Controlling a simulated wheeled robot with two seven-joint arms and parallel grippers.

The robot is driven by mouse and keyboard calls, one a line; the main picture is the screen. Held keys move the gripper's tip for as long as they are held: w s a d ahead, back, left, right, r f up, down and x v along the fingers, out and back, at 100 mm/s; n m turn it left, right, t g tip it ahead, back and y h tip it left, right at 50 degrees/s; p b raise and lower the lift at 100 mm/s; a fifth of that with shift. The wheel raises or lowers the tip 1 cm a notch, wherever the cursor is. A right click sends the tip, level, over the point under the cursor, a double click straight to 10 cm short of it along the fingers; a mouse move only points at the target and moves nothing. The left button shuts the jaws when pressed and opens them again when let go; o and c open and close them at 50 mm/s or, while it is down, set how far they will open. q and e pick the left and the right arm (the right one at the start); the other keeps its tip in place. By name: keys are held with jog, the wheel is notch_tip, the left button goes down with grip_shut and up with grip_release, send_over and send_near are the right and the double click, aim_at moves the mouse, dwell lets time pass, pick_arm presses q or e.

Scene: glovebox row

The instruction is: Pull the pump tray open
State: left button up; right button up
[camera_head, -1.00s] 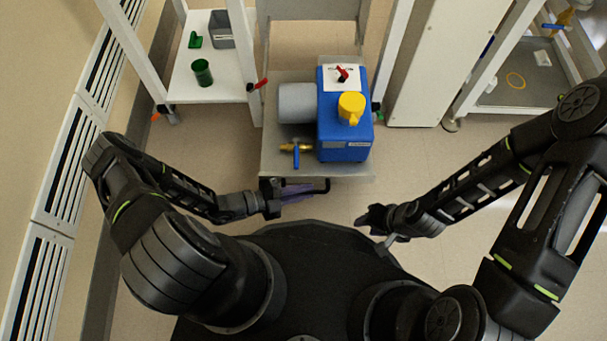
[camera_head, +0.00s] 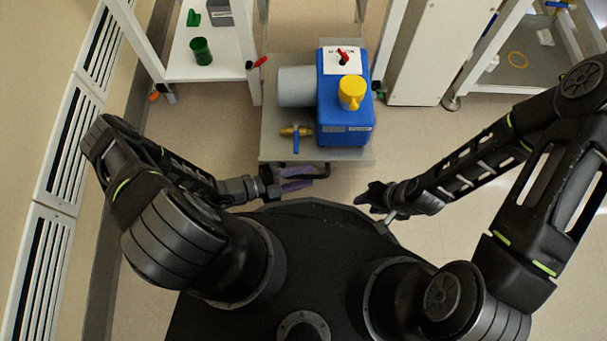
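The pump tray (camera_head: 270,145) is a grey metal tray standing out in front of the rack. A blue pump (camera_head: 345,115) with a grey motor cylinder, yellow cap and red knob sits on it. A dark bar handle (camera_head: 320,177) runs along the tray's front. My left gripper (camera_head: 298,179) is at this handle, its purple fingers apart, one on each side of the bar. Whether they touch it is unclear. My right gripper (camera_head: 372,196) is right of the handle and apart from the tray. Its finger gap is too small to judge.
A white rack shelf (camera_head: 225,70) at the left holds a green cup (camera_head: 201,51) and a grey box. A white cabinet (camera_head: 425,75) stands right of the tray. A vented wall (camera_head: 65,150) runs along the left. Floor is clear right of the tray.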

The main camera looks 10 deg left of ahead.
pick_arm(q)
jog(key=p+v, duration=0.1)
jog(key=v, duration=0.6)
jog(key=shift+s+a, duration=0.2)
jog(key=shift+a, duration=0.15)
jog(key=shift+r, duration=0.1)
